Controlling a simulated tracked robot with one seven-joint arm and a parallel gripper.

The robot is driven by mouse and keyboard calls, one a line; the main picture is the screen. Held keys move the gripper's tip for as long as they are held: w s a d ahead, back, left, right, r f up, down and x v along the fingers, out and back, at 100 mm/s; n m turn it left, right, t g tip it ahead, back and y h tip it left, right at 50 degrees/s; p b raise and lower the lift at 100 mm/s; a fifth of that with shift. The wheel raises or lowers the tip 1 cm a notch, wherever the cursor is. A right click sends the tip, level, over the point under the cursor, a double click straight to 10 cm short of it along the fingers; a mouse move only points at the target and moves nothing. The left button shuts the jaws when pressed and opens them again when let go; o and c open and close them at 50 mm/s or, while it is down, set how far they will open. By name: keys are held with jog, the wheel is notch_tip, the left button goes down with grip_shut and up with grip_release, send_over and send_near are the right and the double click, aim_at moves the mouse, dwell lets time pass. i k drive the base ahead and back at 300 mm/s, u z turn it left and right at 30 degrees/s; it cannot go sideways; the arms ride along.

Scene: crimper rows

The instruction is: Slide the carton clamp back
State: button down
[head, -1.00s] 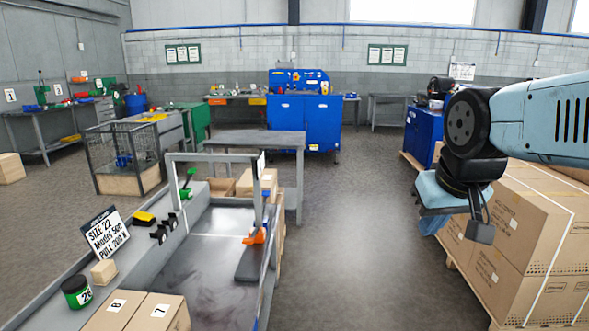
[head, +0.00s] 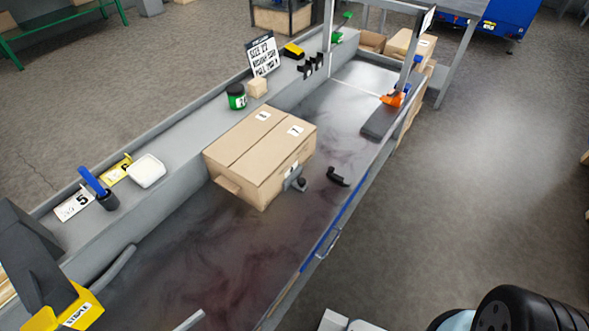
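A closed cardboard carton (head: 257,150) with two white labels on top sits on the grey bench bed, against the raised ledge on its left. A small grey block with a dark round knob (head: 297,182) stands against the carton's near right side; it looks like the carton clamp. A separate black handle (head: 337,177) lies or is fixed on the bed just right of it. Black and light-blue parts of my arm show at the bottom right corner, apart from the carton. My gripper's fingers are not visible.
The ledge holds a green-labelled jar (head: 236,96), a wooden block (head: 257,87), a sign (head: 262,57), a white tub (head: 147,171) and a blue-handled tool (head: 93,183). A yellow stapler (head: 78,308) is at lower left. Right of the bench, the floor (head: 480,190) is clear.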

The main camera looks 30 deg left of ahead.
aim_at(299, 185)
jog(key=u, duration=1.5)
jog(key=k, duration=0.9)
jog(key=u, duration=0.05)
jog(key=i, duration=0.9)
jog(key=z, duration=0.1)
